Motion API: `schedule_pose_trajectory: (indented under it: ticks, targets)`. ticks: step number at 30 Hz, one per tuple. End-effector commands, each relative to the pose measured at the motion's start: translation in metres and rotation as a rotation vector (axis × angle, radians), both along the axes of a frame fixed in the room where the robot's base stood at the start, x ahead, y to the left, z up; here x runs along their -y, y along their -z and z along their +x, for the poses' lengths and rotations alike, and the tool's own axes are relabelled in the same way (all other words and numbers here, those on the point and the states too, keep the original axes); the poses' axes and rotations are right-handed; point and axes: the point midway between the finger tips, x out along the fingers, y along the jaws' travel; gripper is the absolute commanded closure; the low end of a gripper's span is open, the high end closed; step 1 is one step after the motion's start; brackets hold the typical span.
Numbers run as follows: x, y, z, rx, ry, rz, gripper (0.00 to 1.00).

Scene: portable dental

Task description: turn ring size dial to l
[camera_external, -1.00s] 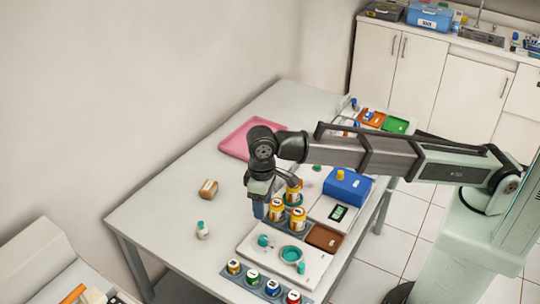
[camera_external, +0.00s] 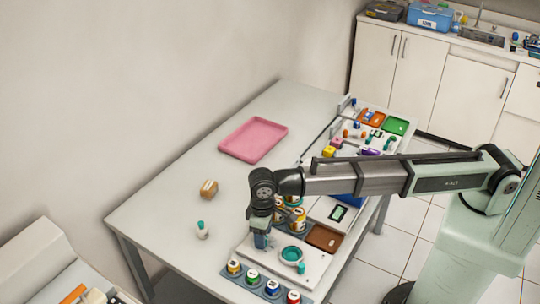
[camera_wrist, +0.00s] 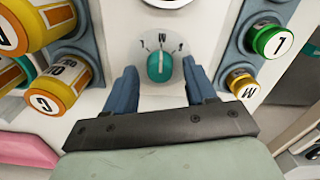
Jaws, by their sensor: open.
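The ring size dial is a round pale plate with a teal knob (camera_wrist: 159,68) in the wrist view. Small letters arc above the knob; an M (camera_wrist: 162,37) shows at the top, and the side marks are too small to read surely. The knob stands roughly upright, its ridge toward the M. My gripper (camera_wrist: 158,74) is open, with one blue finger on each side of the knob; I cannot tell whether they touch it. In the external view my gripper (camera_external: 262,240) is low over the white panel (camera_external: 316,270) and hides the dial.
Small capped jars (camera_external: 252,278) stand in a row in front. Orange jars (camera_wrist: 60,88) stand close on the left in the wrist view. A pink tray (camera_external: 253,139) lies farther back; the table's left is mostly clear.

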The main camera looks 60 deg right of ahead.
Motion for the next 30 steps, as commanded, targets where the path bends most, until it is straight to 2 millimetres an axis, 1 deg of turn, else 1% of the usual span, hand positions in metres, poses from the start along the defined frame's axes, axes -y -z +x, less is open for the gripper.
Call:
schedule_pose_trajectory:
  ticks: [4,13,30]
  targets:
    - [0.0001,0.0058,-0.0002,-0.001,0.0,0.0,0.45]
    - [0.0001,0.0063,-0.0001,0.0,0.0,0.0,0.46]
    - [0.0001,0.0061,-0.0001,0.0,0.0,0.0,1.0]
